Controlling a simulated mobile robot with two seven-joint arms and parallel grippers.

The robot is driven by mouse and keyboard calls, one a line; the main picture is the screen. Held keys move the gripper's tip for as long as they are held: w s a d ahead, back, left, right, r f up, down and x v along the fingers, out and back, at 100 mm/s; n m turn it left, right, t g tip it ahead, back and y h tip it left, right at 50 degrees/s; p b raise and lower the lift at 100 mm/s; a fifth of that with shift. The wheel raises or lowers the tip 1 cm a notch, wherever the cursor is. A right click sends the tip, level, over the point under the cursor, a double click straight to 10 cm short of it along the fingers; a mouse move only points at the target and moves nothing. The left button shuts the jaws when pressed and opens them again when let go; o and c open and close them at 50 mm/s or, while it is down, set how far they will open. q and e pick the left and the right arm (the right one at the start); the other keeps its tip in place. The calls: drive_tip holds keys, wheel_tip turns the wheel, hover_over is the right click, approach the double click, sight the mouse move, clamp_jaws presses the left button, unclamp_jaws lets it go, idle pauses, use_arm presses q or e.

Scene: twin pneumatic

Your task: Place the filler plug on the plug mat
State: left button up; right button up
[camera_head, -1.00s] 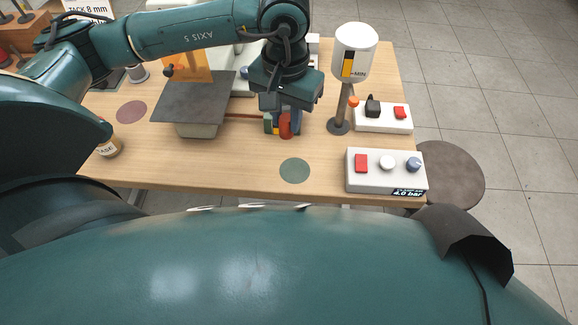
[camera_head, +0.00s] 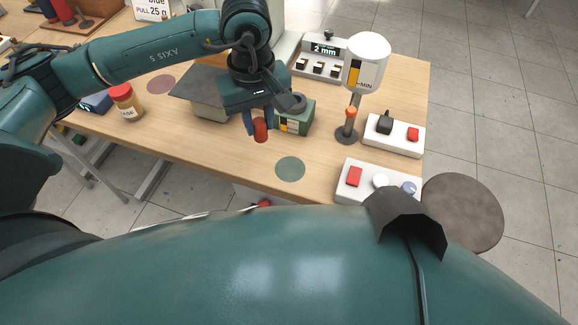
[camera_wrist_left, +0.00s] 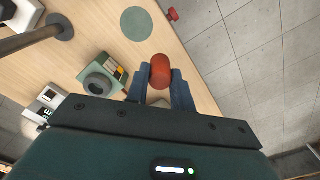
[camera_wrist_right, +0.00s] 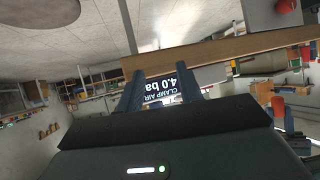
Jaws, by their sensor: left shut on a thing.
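My left gripper (camera_head: 256,122) is shut on the red filler plug (camera_head: 261,130) and holds it above the table. In the left wrist view the plug (camera_wrist_left: 160,71) sits between the blue fingertips. A round green mat (camera_head: 290,169) lies bare near the table's front edge, to the right of and nearer than the plug. A dull red round mat (camera_head: 161,84) lies bare at the left. I cannot tell from any marking which is the plug mat. My right gripper (camera_wrist_right: 162,88) shows only in its own wrist view, open and empty, with a label reading 4.0 bar beyond it.
A green box with a dark round port (camera_head: 295,116) stands right of the plug. A white cylinder on a stand (camera_head: 366,65) and white button boxes (camera_head: 392,136) are at the right. A grey plate (camera_head: 200,86) and a jar (camera_head: 126,102) are at the left.

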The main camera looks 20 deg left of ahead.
use_arm(q)
drive_tip(key=n, duration=0.3)
drive_tip(key=d+n, duration=0.1)
drive_tip(key=n, duration=0.1)
drive_tip(key=shift+w+d+f, duration=0.1)
drive_tip(key=shift+w+f, duration=0.15)
drive_tip(key=shift+w, duration=0.05)
drive_tip(key=shift+w+d+f+n+p, duration=0.3)
drive_tip(key=shift+d+f+n, duration=0.4)
drive_tip(key=shift+f+n, duration=1.9)
drive_tip(key=shift+w+d+f+n+p, duration=0.25)
drive_tip(key=shift+d+f+n, duration=0.75)
drive_tip(key=shift+n, duration=2.75)
drive_tip(key=shift+w+d+f+n+p, duration=0.2)
drive_tip(key=shift+w+d+f+n, duration=0.15)
drive_tip(key=shift+f+n, duration=2.4)
drive_tip(key=o, duration=1)
drive_tip(key=shift+r+n, duration=0.4)
drive_tip(key=shift+r, duration=0.05)
drive_tip(key=shift+c, duration=0.2)
drive_tip(key=shift+r, duration=0.1)
